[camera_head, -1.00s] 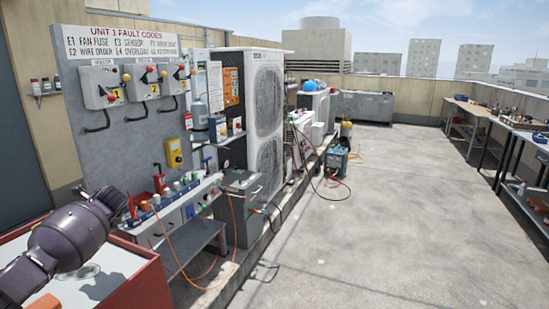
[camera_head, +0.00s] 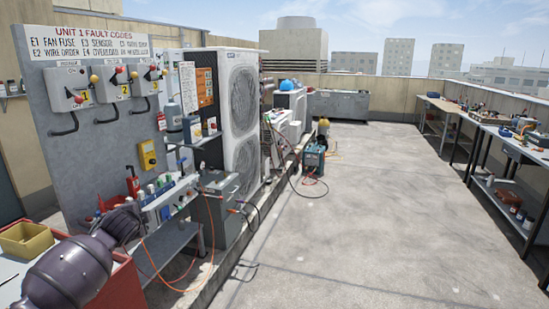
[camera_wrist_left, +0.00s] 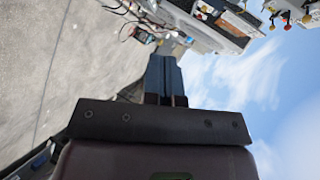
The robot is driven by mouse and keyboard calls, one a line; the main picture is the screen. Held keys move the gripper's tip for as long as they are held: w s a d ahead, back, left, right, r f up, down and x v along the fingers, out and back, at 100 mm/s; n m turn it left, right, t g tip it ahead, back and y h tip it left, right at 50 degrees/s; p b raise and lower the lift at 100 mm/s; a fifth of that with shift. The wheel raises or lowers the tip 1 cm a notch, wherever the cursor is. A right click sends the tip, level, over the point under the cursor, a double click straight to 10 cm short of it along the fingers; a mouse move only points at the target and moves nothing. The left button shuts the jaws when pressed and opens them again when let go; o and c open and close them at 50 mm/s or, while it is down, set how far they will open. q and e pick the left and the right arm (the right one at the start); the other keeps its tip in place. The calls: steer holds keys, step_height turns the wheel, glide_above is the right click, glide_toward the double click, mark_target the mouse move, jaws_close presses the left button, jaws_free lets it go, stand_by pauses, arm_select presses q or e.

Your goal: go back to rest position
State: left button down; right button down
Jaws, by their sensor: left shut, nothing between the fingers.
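My left arm comes in from the lower left of the head view, in front of a red-sided cart (camera_head: 120,289). In the left wrist view my left gripper (camera_wrist_left: 163,68) points up the picture, its two dark blue fingers together with nothing between them. The wrist picture is tilted, with sky on the right and the concrete floor on the left. My right gripper is in neither view.
A yellow bin (camera_head: 27,239) sits beside my left arm. Beyond it stand a grey fault-code board (camera_head: 90,150), a small bench with bottles, and a white condenser (camera_head: 238,120). Workbenches (camera_head: 480,118) line the right wall. The concrete floor (camera_head: 360,210) between is largely clear.

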arm_select(q)
steer(key=s+d+f+n+t+h, duration=0.1)
steer(key=s+d+f+n+h, duration=0.2)
steer(key=s+d+f, duration=0.5)
steer(key=s+d+f+n+t+h, duration=0.1)
steer(key=s+d+f+n+h, duration=0.2)
steer(key=s+d, duration=0.45)
steer(key=s+f+n+g+y, duration=0.1)
steer(key=s+f, duration=0.3)
steer(key=s, duration=0.5)
steer(key=s+a+f+n+g+y, duration=0.1)
steer(key=s+f+n, duration=0.2)
steer(key=s, duration=0.7)
steer(key=s+f+n+g, duration=0.1)
steer(key=s+f, duration=0.6)
steer(key=s, duration=0.3)
steer(key=shift+a+f+n+y, duration=0.2)
steer(key=shift+a+n+y, duration=0.1)
steer(key=shift+n+y, duration=0.1)
